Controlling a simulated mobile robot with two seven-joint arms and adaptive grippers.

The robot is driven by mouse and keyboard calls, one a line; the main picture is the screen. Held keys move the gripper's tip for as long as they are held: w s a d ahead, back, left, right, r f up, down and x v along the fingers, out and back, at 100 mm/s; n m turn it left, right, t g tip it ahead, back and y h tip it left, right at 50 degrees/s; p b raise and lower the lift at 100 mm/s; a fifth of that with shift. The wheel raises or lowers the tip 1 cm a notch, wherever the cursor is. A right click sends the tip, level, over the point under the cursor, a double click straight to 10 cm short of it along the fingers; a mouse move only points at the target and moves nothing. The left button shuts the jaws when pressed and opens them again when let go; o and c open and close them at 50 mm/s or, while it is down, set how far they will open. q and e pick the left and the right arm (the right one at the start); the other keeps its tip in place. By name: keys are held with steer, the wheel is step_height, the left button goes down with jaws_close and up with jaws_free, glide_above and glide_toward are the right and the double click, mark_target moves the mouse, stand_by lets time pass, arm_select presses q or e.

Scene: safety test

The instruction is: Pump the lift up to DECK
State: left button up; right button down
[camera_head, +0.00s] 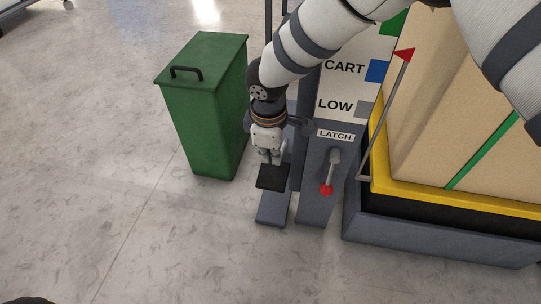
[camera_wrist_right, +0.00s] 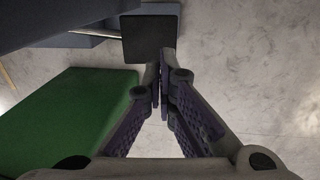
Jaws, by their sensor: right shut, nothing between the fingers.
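The lift has a yellow-edged platform (camera_head: 470,202) bearing a large tan box (camera_head: 450,110). A red pointer (camera_head: 404,55) on a thin rod shows slightly above the blue CART mark (camera_head: 377,70) in the picture. A green mark (camera_head: 394,22) is higher, its label hidden by my arm. The black pedal pad (camera_head: 272,178) is in front of the grey post; it also shows in the wrist view (camera_wrist_right: 150,42). My right gripper (camera_head: 268,160) is shut and empty, right at the pad; contact cannot be told. The LATCH lever (camera_head: 331,170) hangs down with a red knob. My left gripper is out of view.
A green bin (camera_head: 205,110) with a black handle stands left of my right gripper. The lift's grey base (camera_head: 440,238) is at the right. The concrete floor (camera_head: 90,150) at the left and front is mostly clear.

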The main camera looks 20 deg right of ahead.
mark_target(273, 180)
steer(key=f+b, duration=0.1)
steer(key=f, duration=0.2)
steer(key=f+b, duration=0.1)
steer(key=f, duration=0.2)
steer(key=w+d+f+b, duration=0.1)
steer(key=f+b, duration=0.1)
steer(key=f, duration=0.2)
steer(key=shift+w, duration=0.1)
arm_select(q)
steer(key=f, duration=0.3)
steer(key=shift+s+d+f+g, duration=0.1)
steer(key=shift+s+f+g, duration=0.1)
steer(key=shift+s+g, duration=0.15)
arm_select(e)
steer(key=shift+f, duration=0.1)
